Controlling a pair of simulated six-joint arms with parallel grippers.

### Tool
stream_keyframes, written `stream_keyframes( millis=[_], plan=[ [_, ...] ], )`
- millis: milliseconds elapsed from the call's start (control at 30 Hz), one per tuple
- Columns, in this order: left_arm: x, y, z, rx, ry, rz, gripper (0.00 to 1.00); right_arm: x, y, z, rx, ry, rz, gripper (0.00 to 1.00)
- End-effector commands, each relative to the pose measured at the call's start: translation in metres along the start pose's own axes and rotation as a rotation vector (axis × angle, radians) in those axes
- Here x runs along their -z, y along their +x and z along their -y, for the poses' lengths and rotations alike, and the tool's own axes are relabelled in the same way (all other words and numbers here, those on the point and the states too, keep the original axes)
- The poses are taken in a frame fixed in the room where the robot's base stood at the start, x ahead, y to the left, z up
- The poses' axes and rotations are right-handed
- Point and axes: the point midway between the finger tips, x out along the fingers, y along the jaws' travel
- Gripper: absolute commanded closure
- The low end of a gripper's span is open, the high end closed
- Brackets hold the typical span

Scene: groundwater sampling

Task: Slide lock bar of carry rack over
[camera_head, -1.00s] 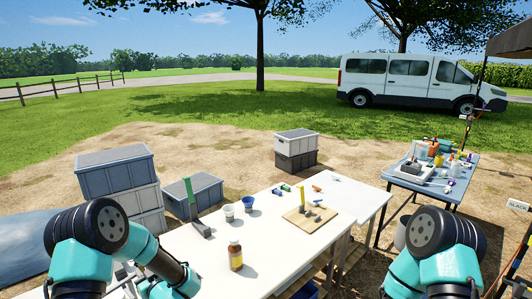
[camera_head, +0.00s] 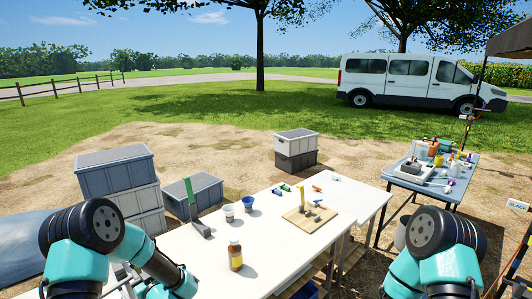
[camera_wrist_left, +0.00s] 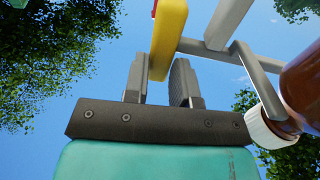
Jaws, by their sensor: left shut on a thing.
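In the left wrist view my left gripper (camera_wrist_left: 159,66) is shut on a yellow bar (camera_wrist_left: 170,32), probably the lock bar, which rises between the two dark fingers. A bit of red shows at the bar's top edge. Grey rails (camera_wrist_left: 228,56) beside it look like part of the carry rack. A brown bottle (camera_wrist_left: 308,88) with a white cap lies across the right edge of that view, close to a rail. In the head view my left gripper and the rack are not seen; only my left arm shows at the lower left. My right gripper is out of view.
The white table (camera_head: 262,245) carries a brown bottle (camera_head: 235,257), a white cup (camera_head: 228,212), a blue cup (camera_head: 248,203), a green upright piece (camera_head: 190,195) and a wooden board (camera_head: 297,220). A blue-topped table (camera_head: 400,182) with supplies stands right. Grey crates (camera_head: 115,170) stand left.

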Motion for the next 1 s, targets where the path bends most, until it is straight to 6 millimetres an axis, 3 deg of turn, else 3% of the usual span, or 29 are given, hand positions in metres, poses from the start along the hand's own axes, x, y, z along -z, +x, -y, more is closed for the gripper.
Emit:
stream_keyframes(
  millis=[733, 767, 1000],
  plan=[
    [-0.0004, -0.0002, 0.0039, 0.001, 0.001, 0.001, 0.98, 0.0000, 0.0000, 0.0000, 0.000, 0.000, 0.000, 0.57],
    [-0.0005, -0.0002, 0.0039, 0.001, 0.001, 0.001, 0.74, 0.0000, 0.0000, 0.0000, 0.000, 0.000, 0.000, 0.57],
    [-0.0003, -0.0002, 0.0037, 0.001, 0.000, 0.001, 0.51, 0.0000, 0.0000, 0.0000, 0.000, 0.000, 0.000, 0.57]
  ],
)
